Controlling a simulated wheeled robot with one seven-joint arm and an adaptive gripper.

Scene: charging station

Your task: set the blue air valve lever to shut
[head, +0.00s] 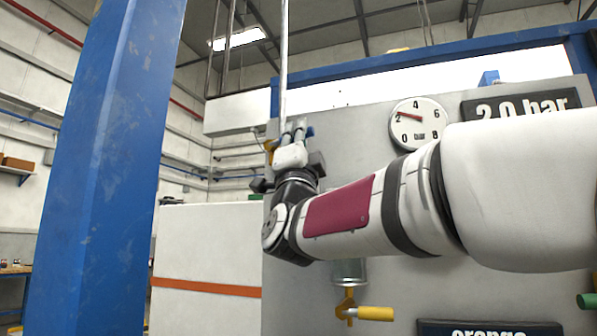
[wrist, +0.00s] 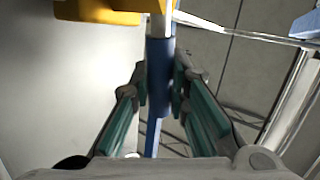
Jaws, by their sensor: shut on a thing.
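The blue air valve lever (wrist: 160,70) has a blue sleeve on a pale metal shank, and runs up and down the wrist picture between my fingers. My gripper (wrist: 161,88) is shut on the blue sleeve, with a finger on each side. A yellow valve body (wrist: 100,10) shows at the top of the wrist view. In the head view my gripper (head: 291,138) is at the panel's left edge, and a small blue bit of the lever (head: 309,131) shows beside the fingers. My gripper hides most of the lever and valve there.
A grey panel (head: 350,115) carries a round gauge (head: 418,123), its red needle near 2, and a "2.0 bar" sign (head: 528,106). Below my arm are a yellow-handled valve (head: 375,313) and an "orange" label (head: 488,329). A green handle (head: 587,300) is at right. A blue post (head: 105,170) stands left.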

